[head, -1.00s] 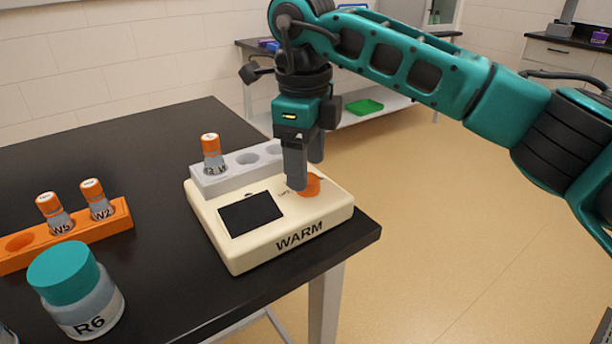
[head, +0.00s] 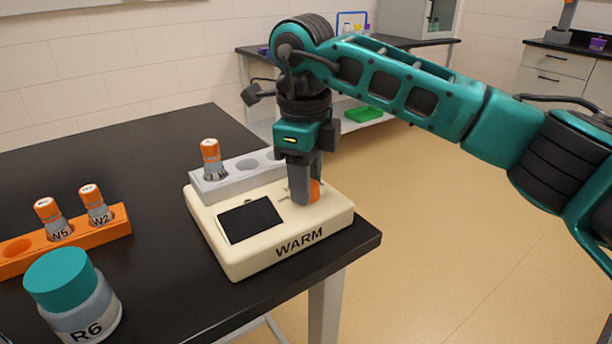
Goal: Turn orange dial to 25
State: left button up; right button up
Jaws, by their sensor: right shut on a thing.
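The orange dial (head: 315,190) sits on the top right of the cream device (head: 270,262) marked WARM. My right gripper (head: 307,190) points down over the dial and is shut on it; the near finger hides much of the dial. The dark screen (head: 250,220) on the device shows no reading that I can make out. The dial's scale marks are mostly hidden by the finger. My left gripper is not in view.
A grey rack (head: 236,176) with one orange-capped vial (head: 212,158) is at the device's back. The table's right edge is close to the device.

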jog(key=shift+c, duration=1.1)
jog(key=m+p, duration=0.1)
jog(key=m, duration=0.2)
jog(key=shift+r, duration=0.1)
jog(key=m+p, duration=0.1)
jog(key=m, duration=0.4)
jog(key=shift+w+m, duration=0.1)
jog(key=shift+m, duration=0.2)
jog(key=o, duration=1.1)
jog(key=shift+c, duration=0.2)
